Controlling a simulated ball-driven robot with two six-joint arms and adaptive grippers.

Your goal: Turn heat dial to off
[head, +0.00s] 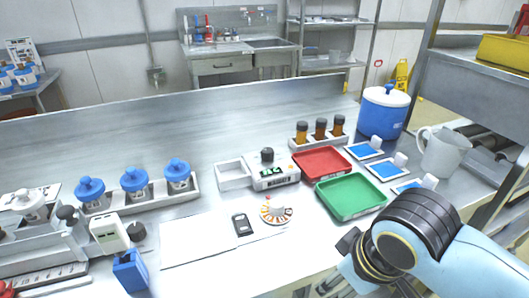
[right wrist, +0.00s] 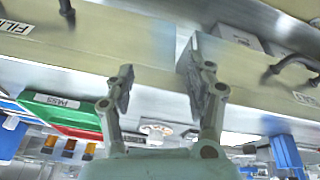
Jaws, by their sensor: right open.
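No part is clearly marked as the heat dial. A white unit with a black knob (head: 267,155) on top stands at mid table. Another dark round knob (head: 136,231) sits beside a white and blue device (head: 110,233) at the left. A round disc with orange segments (head: 276,211) lies on the table; its markings are too small to read. My right gripper (right wrist: 155,80) is open and empty, its two fingers apart. In the head view its wrist is at the lower right, near the table's front edge, well apart from the knobs. My left gripper is not in view.
A green tray (head: 350,196) and a red tray (head: 322,163) lie at the right, near brown bottles (head: 320,129). A blue cooler (head: 383,112) and a white jug (head: 441,152) stand farther right. The right wrist view shows drawer handles (right wrist: 290,66). A white sheet (head: 200,238) lies flat.

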